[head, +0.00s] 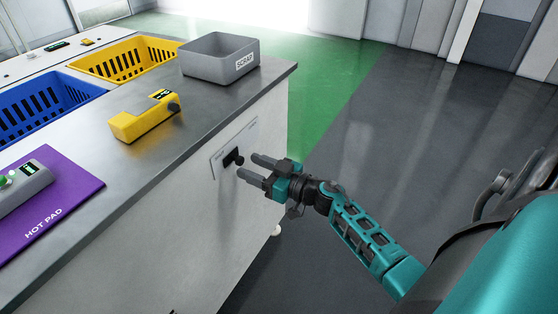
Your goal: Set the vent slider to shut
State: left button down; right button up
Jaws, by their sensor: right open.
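The vent slider (235,158) is a small black handle with a round knob on a pale plate (219,168). The plate is set on the side face of the bench, under the top's edge. Its lettering is too small to read, so I cannot tell the slider's setting. My right gripper (247,167) is open, with its two grey fingertips close to the knob at its right. The knob appears near the gap between the tips; I cannot tell whether they touch. My left gripper is not in view.
On the bench top (205,110) are a yellow device (145,119), a grey scrap bin (215,62), and a purple hot pad (75,190) with a grey device (25,188). Blue (45,105) and yellow (120,57) baskets stand behind. The floor right of the bench is clear.

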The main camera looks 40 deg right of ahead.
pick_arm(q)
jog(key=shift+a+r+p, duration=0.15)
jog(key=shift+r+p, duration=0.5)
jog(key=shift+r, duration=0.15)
pick_arm(e)
jog(key=v, duration=1)
jog(key=shift+w, duration=0.1)
pick_arm(q)
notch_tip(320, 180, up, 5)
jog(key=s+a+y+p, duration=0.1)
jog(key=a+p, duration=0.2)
jog(key=p, duration=0.6)
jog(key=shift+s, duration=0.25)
pick_arm(e)
jog(key=s+a+m+g+h, duration=0.1)
jog(key=s+a+g+h, duration=0.1)
jog(key=s+a, duration=0.3)
jog(key=s+a+g+h, duration=0.2)
jog(key=s+a, duration=0.3)
jog(key=a, duration=0.5)
jog(key=shift+s+a+f+m+g+h, duration=0.2)
jog(key=shift+s+a+m+g+h, duration=0.15)
jog(key=shift+g, duration=0.55)
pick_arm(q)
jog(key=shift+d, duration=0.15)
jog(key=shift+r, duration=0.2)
